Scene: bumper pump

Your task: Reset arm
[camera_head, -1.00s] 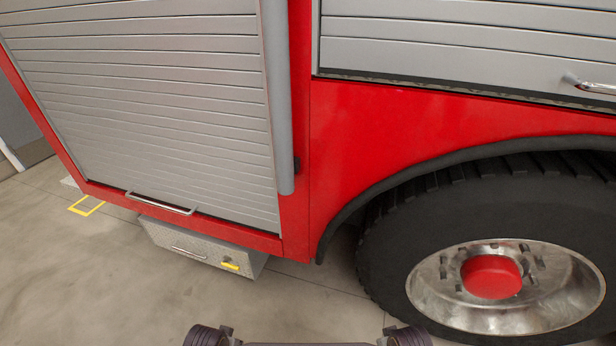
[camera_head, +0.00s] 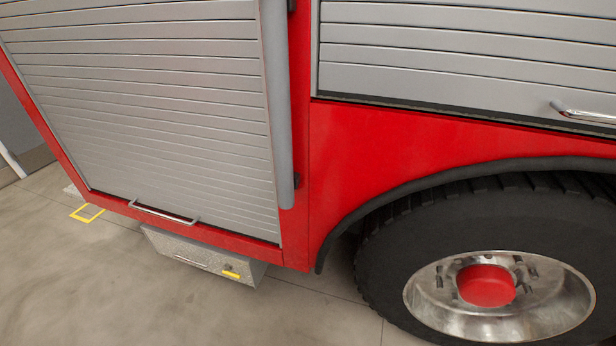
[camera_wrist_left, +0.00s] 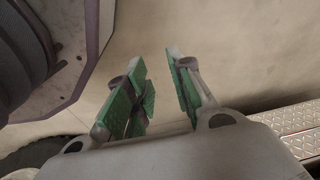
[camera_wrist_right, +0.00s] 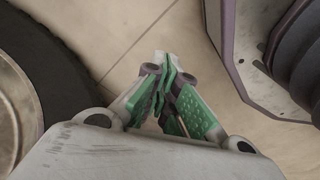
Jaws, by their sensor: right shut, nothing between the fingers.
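My left gripper (camera_wrist_left: 158,92) shows in the left wrist view with its green-padded fingers apart and nothing between them. It points down over bare floor. My right gripper (camera_wrist_right: 167,80) shows in the right wrist view with its green-padded fingers together and empty. It hangs above the floor near a tire (camera_wrist_right: 45,65). Neither gripper nor arm shows in the head view.
A red fire truck (camera_head: 375,135) fills the head view, with grey roller shutters (camera_head: 150,100), a large wheel (camera_head: 500,290) at right and a low metal step box (camera_head: 205,258). The concrete floor (camera_head: 90,290) is clear at lower left. A yellow floor marking (camera_head: 87,213) lies beyond.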

